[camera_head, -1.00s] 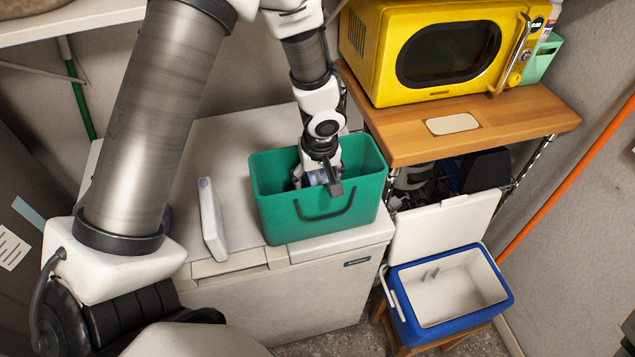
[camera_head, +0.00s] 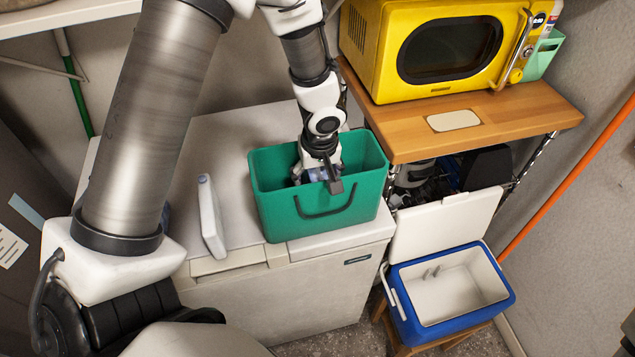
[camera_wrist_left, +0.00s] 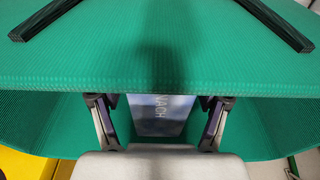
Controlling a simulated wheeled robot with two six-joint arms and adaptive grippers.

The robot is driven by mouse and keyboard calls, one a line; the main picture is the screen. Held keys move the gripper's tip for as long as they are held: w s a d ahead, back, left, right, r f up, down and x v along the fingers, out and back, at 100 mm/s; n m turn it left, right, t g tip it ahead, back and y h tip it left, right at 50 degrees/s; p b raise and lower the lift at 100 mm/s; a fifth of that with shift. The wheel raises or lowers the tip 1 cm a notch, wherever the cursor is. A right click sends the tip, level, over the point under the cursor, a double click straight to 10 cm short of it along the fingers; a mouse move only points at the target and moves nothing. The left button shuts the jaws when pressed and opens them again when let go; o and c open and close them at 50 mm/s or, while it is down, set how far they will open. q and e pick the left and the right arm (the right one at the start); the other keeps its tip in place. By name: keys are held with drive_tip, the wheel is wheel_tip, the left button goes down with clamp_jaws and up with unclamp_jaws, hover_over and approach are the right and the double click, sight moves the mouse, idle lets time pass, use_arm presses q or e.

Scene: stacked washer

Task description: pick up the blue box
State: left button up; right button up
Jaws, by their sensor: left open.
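The blue box (camera_wrist_left: 158,112) shows in the left wrist view as a bluish printed pack with the letters "NACH", inside the green bin (camera_head: 320,205). My left gripper (camera_head: 318,174) reaches down into the bin from above. In the left wrist view its two fingers (camera_wrist_left: 160,122) are apart, one on each side of the box. I cannot tell whether they touch it. In the head view the bin's front wall and the gripper hide most or all of the box. My right gripper is not in view.
The bin stands on a white chest (camera_head: 275,295), near its right end. A thin white upright object (camera_head: 210,217) is to its left. A yellow microwave (camera_head: 425,50) sits on a wooden shelf (camera_head: 540,112) at right. An open blue cooler (camera_head: 405,308) is lower right.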

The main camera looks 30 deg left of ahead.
use_arm(q)
clamp_jaws()
